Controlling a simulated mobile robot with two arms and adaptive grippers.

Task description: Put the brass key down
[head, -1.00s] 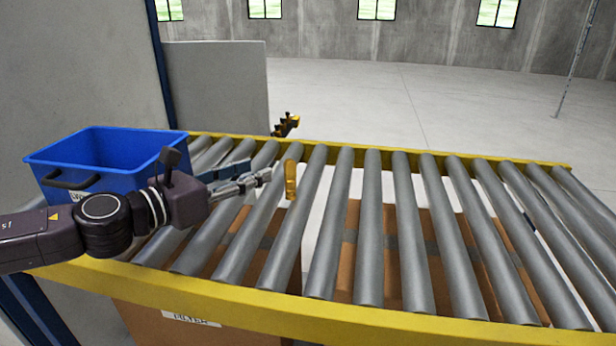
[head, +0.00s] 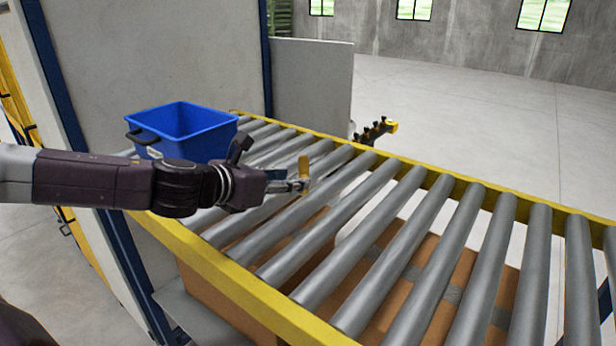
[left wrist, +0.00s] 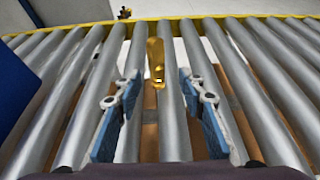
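The brass key (head: 303,170), a small golden piece, is at the rollers just past my left gripper (head: 298,184) in the head view. In the left wrist view the key (left wrist: 155,58) shows ahead, its near end about level with the fingertips. My left gripper (left wrist: 160,82) is open, with a finger on each side and a visible gap between each finger and the key. I cannot tell whether the key rests on a roller. My right gripper is in neither view.
A blue bin (head: 185,128) stands on the left end of the roller conveyor, close to my left arm. The conveyor has a yellow rail (head: 240,295). Cardboard (head: 400,305) shows beneath the rollers. Rollers to the right are bare.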

